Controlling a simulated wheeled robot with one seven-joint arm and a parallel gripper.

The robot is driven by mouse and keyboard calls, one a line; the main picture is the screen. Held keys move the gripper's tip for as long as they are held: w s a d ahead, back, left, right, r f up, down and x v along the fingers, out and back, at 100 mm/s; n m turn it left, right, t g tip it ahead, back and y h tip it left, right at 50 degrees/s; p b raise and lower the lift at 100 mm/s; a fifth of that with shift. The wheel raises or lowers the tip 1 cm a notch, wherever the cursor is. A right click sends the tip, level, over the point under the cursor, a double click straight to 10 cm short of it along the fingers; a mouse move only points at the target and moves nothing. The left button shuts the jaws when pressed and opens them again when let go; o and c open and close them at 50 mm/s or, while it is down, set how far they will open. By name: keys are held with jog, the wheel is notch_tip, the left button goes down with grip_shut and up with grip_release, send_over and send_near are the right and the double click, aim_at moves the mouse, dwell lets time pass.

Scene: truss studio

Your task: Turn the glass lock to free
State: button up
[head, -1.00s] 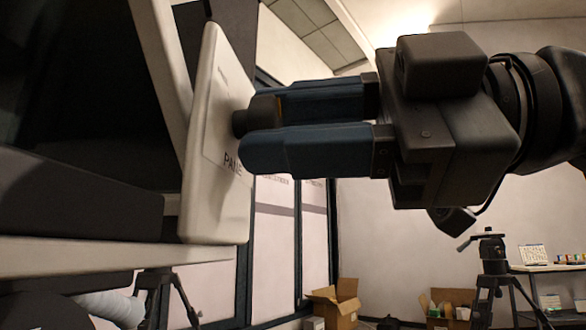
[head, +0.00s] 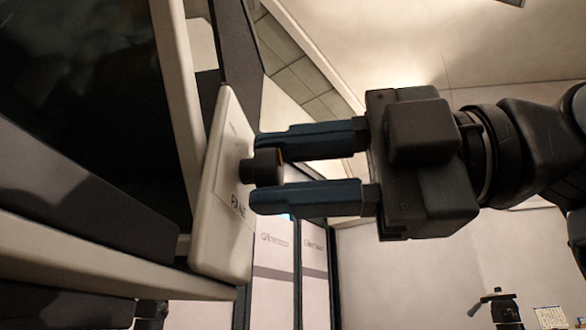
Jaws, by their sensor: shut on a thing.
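The glass lock is a dark round knob (head: 265,167) standing out from a cream plate (head: 217,215) left of centre in the head view. The plate carries dark lettering, partly hidden by the knob and lower finger. My gripper (head: 258,171) reaches in from the right, with one blue finger above the knob and one below. It is shut on the knob near the fingertips. The fingers' exact contact with the knob is hard to see. A gold mark shows on the knob's edge.
A dark glass pane (head: 85,110) in a pale frame (head: 178,110) fills the left, close beside the plate. White panels (head: 272,265) stand behind and below. A tripod (head: 498,308) is at the lower right. The space around my wrist looks clear.

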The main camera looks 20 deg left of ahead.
jog(key=o, duration=1)
jog(key=shift+o, duration=0.2)
jog(key=v, duration=0.7)
jog(key=shift+d+p, duration=0.35)
jog(key=shift+p, duration=0.05)
jog(key=shift+w, duration=0.1)
